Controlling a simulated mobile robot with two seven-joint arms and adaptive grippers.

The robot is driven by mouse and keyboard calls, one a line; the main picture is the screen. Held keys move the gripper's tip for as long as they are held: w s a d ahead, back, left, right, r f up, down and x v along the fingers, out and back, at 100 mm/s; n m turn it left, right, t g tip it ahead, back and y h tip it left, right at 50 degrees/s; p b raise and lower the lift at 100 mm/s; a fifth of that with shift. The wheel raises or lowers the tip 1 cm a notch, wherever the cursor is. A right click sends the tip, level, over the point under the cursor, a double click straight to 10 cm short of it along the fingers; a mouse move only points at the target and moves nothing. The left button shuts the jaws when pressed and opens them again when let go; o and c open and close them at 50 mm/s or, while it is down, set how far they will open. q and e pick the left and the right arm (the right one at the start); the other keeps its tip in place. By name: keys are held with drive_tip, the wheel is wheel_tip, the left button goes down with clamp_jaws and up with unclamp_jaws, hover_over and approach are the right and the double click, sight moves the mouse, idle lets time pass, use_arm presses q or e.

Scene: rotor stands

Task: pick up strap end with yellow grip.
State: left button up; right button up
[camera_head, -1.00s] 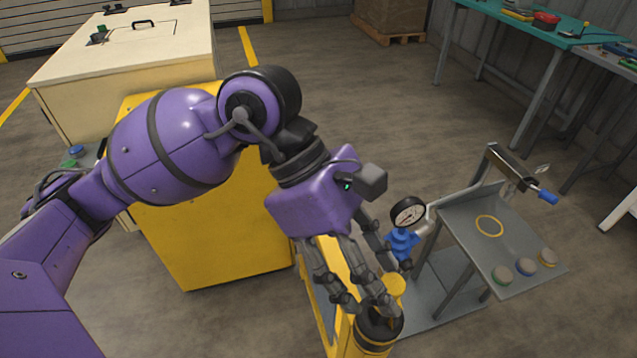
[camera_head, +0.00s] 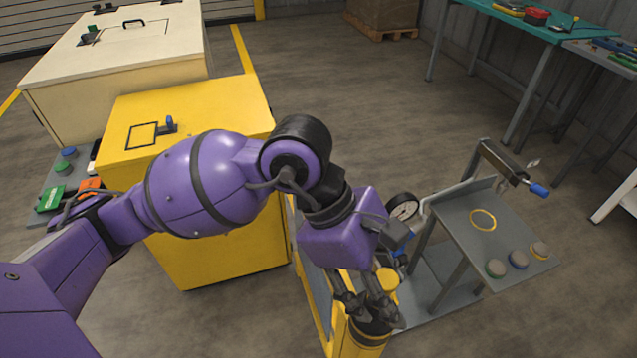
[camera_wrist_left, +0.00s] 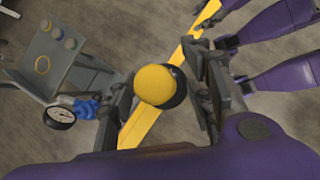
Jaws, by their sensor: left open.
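The yellow grip (camera_head: 387,279) is a rounded knob standing at a black collar (camera_head: 372,328) on top of a yellow post (camera_head: 358,345). My left gripper (camera_head: 372,312) is open and points down, with its fingers around the collar beside the grip. In the left wrist view the yellow grip (camera_wrist_left: 155,84) sits between the spread fingers of the left gripper (camera_wrist_left: 160,95), with the black collar behind it. I cannot tell whether the fingers touch it. No strap can be clearly made out.
A dial gauge (camera_head: 402,207) and a grey stand plate (camera_head: 465,222) with a yellow ring and several round buttons are close at the right. A yellow cabinet (camera_head: 215,235) stands at the left behind my arm. A teal bench (camera_head: 520,30) is at the far right.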

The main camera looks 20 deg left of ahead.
sight(389, 281)
use_arm(q)
drive_tip(key=shift+r, duration=0.15)
clamp_jaws()
use_arm(e)
drive_tip(key=shift+w+r, duration=0.15)
drive_tip(key=shift+r, duration=0.05)
use_arm(q)
drive_tip(key=shift+w, duration=0.1)
drive_tip(key=shift+r, duration=0.55)
wheel_tip(389, 281, up, 2)
drive_tip(key=shift+a+r, duration=0.1)
drive_tip(key=shift+r, duration=0.1)
drive_tip(key=s+a+r+p, duration=0.6)
drive_tip(key=s+a+r, duration=0.2)
drive_tip(key=a, duration=0.3)
drive_tip(key=shift+s+r+p, duration=0.2)
drive_tip(key=shift+r+p, duration=0.1)
drive_tip(key=shift+r, duration=0.4)
use_arm(e)
wheel_tip(389, 281, up, 7)
drive_tip(key=w, duration=0.2)
drive_tip(key=shift+a+f+t, duration=0.2)
drive_tip(key=shift+a+t, duration=0.2)
